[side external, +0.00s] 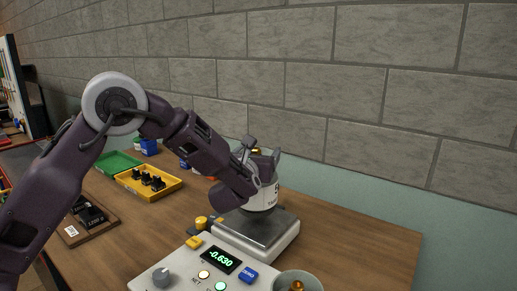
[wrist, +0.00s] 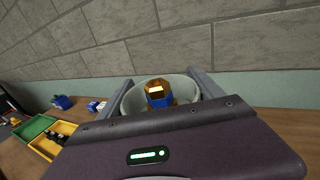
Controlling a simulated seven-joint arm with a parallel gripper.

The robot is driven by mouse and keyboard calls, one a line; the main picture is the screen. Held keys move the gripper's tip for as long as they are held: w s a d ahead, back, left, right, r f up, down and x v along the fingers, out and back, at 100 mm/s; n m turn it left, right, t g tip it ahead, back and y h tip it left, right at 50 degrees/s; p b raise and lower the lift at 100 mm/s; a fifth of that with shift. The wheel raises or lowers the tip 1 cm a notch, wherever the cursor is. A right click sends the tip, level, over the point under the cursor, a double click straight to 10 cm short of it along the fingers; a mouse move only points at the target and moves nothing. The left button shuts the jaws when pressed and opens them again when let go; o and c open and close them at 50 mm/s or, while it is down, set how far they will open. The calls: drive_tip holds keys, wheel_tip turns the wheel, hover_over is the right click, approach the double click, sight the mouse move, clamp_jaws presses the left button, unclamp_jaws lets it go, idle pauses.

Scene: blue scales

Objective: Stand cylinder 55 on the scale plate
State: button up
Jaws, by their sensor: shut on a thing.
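Cylinder 55 (side external: 265,199) is white with dark printing, only partly readable, and looks upright. My gripper (side external: 262,155) is shut on it, with a finger on either side near its top. In the wrist view, the cylinder's pale round rim (wrist: 131,101) shows between the fingers, with a gold and blue knob in its middle. The grey scale plate (side external: 258,230) lies directly below the cylinder on the white scale. I cannot tell whether the cylinder's base touches the plate or hangs just above it. My gripper hides part of the cylinder.
The scale's console display (side external: 221,259) reads -0.630. A bowl (side external: 280,280) with a brass piece stands at the front right. A yellow tray (side external: 128,186) with black pieces, a green tray (side external: 112,161) and a board with black weights (side external: 73,233) lie left. The table's right side is clear.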

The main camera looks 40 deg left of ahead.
drive_tip(key=shift+f, duration=1.55)
drive_tip(key=o, duration=2.1)
drive_tip(key=shift+f, duration=0.25)
